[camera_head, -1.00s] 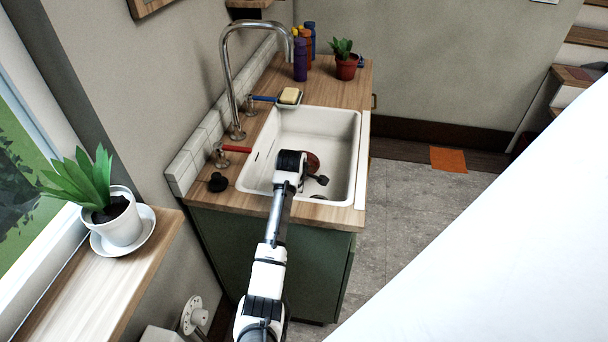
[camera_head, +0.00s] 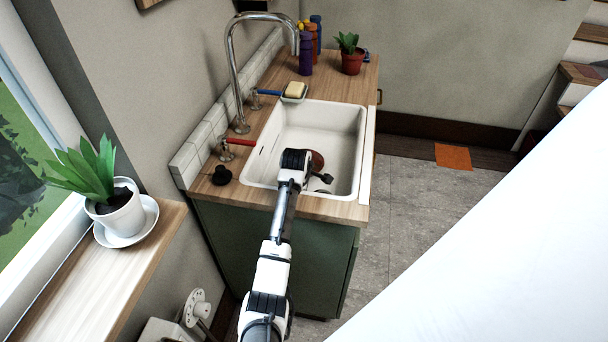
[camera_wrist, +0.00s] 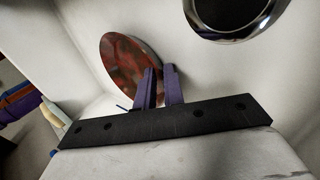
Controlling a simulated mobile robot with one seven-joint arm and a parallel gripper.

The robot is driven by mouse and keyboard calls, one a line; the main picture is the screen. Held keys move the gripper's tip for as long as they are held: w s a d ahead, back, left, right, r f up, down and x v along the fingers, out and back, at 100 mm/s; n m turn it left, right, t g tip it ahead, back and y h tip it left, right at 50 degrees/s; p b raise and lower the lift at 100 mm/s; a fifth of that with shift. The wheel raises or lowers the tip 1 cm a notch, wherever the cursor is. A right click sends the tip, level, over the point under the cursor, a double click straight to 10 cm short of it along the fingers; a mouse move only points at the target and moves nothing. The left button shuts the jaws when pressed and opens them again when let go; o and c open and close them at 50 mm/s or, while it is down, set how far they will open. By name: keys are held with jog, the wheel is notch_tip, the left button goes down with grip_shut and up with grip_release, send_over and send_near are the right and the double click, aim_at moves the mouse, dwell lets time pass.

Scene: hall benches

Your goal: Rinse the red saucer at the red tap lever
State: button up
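The red saucer (camera_head: 317,160) is inside the white sink, tilted up on edge. In the wrist view the saucer (camera_wrist: 122,62) shows its mottled red face, and its right rim runs in between my fingers. My gripper (camera_wrist: 160,72) has its two purple fingers close together, closed on that rim. In the head view my wrist hides most of the gripper. The red tap lever (camera_head: 241,142) is on the counter left of the sink, to the left of my wrist.
The sink (camera_head: 345,120) has walls close around my gripper. A blue lever (camera_head: 269,93), a sponge on a dish (camera_head: 294,91), several bottles (camera_head: 306,55) and a potted plant (camera_head: 351,61) stand farther back. A black knob-like object (camera_head: 222,175) is at the front left.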

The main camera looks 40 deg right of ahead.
jog(key=o, duration=0.3)
jog(key=shift+s, duration=0.1)
jog(key=b+v, duration=0.2)
jog(key=v, duration=1.2)
jog(key=shift+d+r, duration=0.1)
